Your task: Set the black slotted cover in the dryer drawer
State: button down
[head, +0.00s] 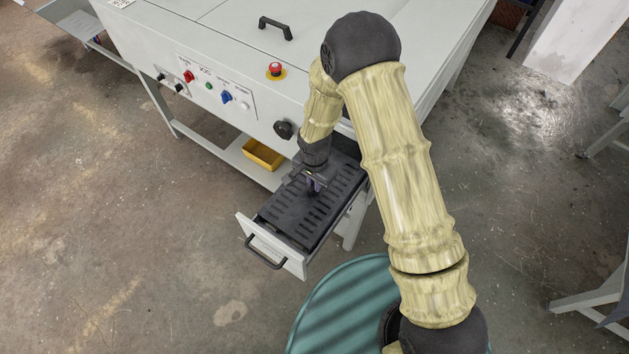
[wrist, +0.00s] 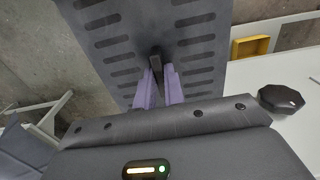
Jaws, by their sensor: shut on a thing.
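The black slotted cover (head: 290,216) is a flat dark panel with rows of slots. In the head view it lies over the pulled-out dryer drawer (head: 273,243), which has a pale front and a dark handle. I cannot tell whether it is fully seated. My gripper (head: 314,186) points down over the cover's middle. In the wrist view the slotted cover (wrist: 194,40) fills the top centre, and the purple fingers of my gripper (wrist: 157,80) are shut on its dark raised grip (wrist: 156,60). The drawer's inside is hidden beneath the cover.
The machine's pale body (head: 240,60) stands behind the drawer, with a control panel (head: 213,90), a red stop button (head: 276,69) and a black knob (head: 284,130). A yellow tray (head: 263,154) sits on the lower shelf.

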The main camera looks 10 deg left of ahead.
jog(key=c, duration=1.5)
grip_release()
jog(key=shift+f, duration=0.15)
jog(key=shift+r+p, duration=0.3)
jog(key=shift+r, duration=0.05)
notch_tip(320, 180, up, 12)
jog(key=b, duration=0.4)
